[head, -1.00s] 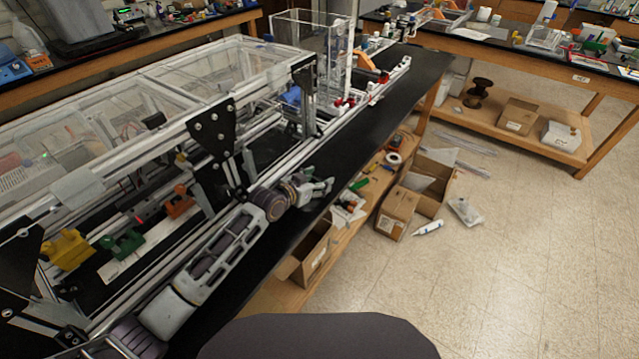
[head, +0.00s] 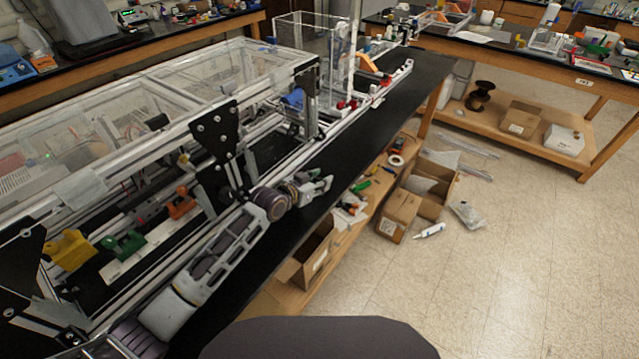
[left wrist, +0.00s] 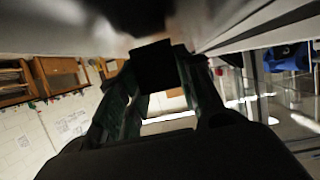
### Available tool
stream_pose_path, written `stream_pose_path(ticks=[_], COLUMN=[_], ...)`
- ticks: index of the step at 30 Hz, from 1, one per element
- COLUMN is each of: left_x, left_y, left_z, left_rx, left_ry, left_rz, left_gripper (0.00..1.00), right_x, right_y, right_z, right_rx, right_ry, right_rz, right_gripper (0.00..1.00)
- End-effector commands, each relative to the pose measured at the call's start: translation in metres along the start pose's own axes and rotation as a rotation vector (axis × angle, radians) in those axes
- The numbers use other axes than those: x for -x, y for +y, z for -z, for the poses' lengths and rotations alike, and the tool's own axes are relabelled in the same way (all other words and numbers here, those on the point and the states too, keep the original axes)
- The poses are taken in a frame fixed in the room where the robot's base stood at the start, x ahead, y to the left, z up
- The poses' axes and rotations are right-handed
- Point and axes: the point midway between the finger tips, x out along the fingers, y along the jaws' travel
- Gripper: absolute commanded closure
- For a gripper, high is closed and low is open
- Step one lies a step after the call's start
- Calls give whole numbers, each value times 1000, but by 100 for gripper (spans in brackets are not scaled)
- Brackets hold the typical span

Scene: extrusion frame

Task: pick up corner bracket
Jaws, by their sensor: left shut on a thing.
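My left gripper (head: 320,184) is at the near edge of the black bench top, beside the aluminium extrusion frame. In the left wrist view its two fingers (left wrist: 155,75) are shut on a small dark, square-looking piece, which I take for the corner bracket (left wrist: 153,66). Its details are lost in shadow. In the head view the held piece is too small to make out. My right gripper is not in view.
The extrusion frame (head: 250,100) with clear panels and black triangular plates (head: 213,132) stands along the left of the bench. Open cardboard boxes (head: 400,213) are below at the right.

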Motion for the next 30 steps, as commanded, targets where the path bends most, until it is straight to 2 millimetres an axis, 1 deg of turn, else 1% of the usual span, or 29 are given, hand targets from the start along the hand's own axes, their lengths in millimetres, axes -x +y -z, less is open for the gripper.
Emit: stream_pose_path(ticks=[5,15,18,24,30], left_x=[8,27,30,35,35], left_y=[0,0,0,0,0], left_z=[20,65,75,84,85], left_rx=[0,-2,-1,0,0], left_ry=[3,3,2,0,0], left_rz=[1,1,1,1,0], left_gripper=[89,89,89,89,89], right_x=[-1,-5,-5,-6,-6], right_y=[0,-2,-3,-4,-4], right_z=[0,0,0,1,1], right_rx=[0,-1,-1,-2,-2], right_ry=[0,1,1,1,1], right_rz=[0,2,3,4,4], right_gripper=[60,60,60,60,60])
